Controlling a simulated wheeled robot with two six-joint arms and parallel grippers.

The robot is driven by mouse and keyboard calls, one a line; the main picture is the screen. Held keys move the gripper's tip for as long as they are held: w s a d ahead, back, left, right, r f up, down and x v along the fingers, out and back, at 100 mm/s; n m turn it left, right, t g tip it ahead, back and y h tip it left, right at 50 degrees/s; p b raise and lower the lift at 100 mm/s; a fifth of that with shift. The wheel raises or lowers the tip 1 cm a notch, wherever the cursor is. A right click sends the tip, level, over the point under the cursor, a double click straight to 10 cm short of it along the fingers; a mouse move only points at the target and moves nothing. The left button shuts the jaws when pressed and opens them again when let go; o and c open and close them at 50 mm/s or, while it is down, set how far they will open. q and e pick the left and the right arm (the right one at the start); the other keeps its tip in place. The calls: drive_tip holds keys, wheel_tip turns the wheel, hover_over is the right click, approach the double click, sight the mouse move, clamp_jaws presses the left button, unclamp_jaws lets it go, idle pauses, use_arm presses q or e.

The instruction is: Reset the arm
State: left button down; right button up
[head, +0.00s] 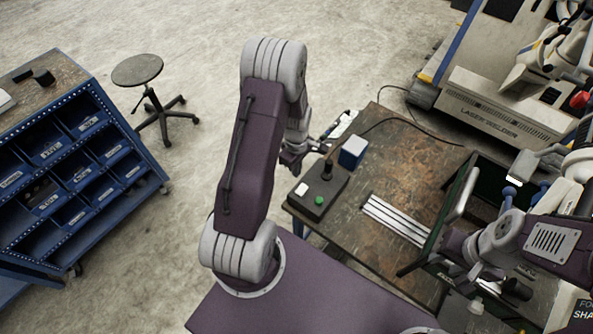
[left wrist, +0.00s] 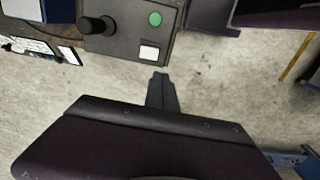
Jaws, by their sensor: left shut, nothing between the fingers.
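A dark control box (head: 312,205) lies on the workbench's left end. It carries a black joystick (head: 327,170), a round green button (head: 319,201) and a white label. In the left wrist view the green button (left wrist: 154,19) and joystick (left wrist: 98,25) show at the top, with the box (left wrist: 125,43). My left gripper (head: 293,163) is beside the box's far left side. In the left wrist view its fingers (left wrist: 161,78) are together and empty, their tips below the white label. My right gripper (head: 468,270) is over the bench's right side; its fingers are unclear.
A blue-and-white box (head: 353,152) stands behind the joystick. Silver bars (head: 395,220) lie on the workbench (head: 400,170). A dark open case (head: 440,225) stands at right. A laser welder (head: 500,105) is behind. A stool (head: 138,70) and blue bin cabinet (head: 75,160) are left.

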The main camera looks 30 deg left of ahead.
drive_tip(key=shift+s+d, duration=0.15)
drive_tip(key=shift+d, duration=0.05)
drive_tip(key=shift+a, duration=0.15)
